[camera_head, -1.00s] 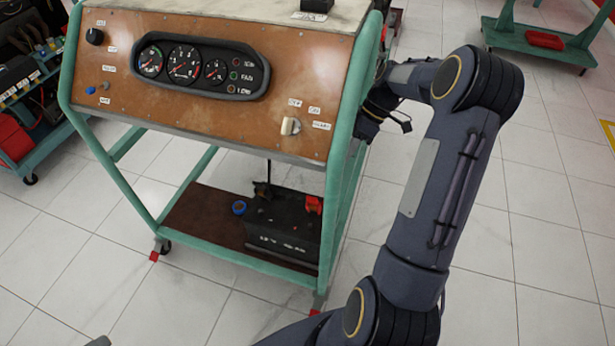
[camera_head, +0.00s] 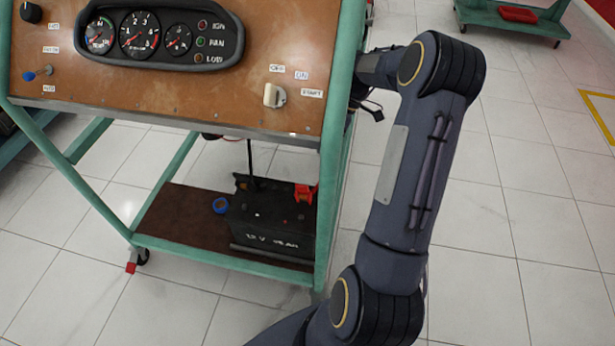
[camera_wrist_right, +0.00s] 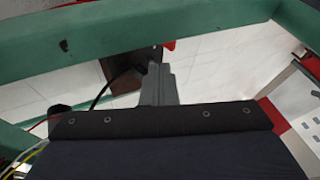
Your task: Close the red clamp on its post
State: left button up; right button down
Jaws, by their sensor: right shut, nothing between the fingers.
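The red clamp (camera_head: 304,193) sits at the top right corner of the black battery (camera_head: 270,228), on the lower shelf of the stand. It is small in the head view, so I cannot tell whether its jaws are open or closed; its post is not distinct. My right arm reaches up and bends left behind the stand's right side, well above the clamp. My right gripper shows in the right wrist view (camera_wrist_right: 158,78), shut and empty, by a green frame bar. A small red patch beyond its tips is too unclear to name. My left gripper is out of view.
The stand's green frame (camera_head: 334,150) and brown gauge panel (camera_head: 200,95) overhang the battery. A blue ring (camera_head: 220,205) is beside the battery on the shelf (camera_head: 185,215). Tiled floor is clear to the right, with another green stand (camera_head: 510,20) far back.

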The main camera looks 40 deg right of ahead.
jog(key=b+x, duration=0.2)
jog(key=x, duration=0.8)
jog(key=shift+b, duration=0.4)
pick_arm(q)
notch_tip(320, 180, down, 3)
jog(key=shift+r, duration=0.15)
